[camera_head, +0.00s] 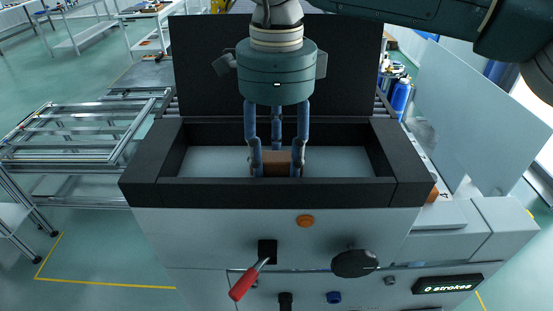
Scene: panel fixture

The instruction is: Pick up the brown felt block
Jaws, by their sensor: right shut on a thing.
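The brown felt block (277,158) sits low inside the black-rimmed tray at the top of the panel fixture, close to its front wall. My right gripper (276,165) points straight down into the tray. Its blue fingers are shut on the block, one at each side and one behind. The front wall hides the lower part of the block, so I cannot tell whether it touches the tray floor. My left gripper is not in view.
The tray's thick black rim (150,165) surrounds the block, and a tall black panel (200,65) stands behind. The front face has a red-handled lever (243,284), a black knob (354,263), an orange button (305,221) and a display reading "0 strokes" (447,285).

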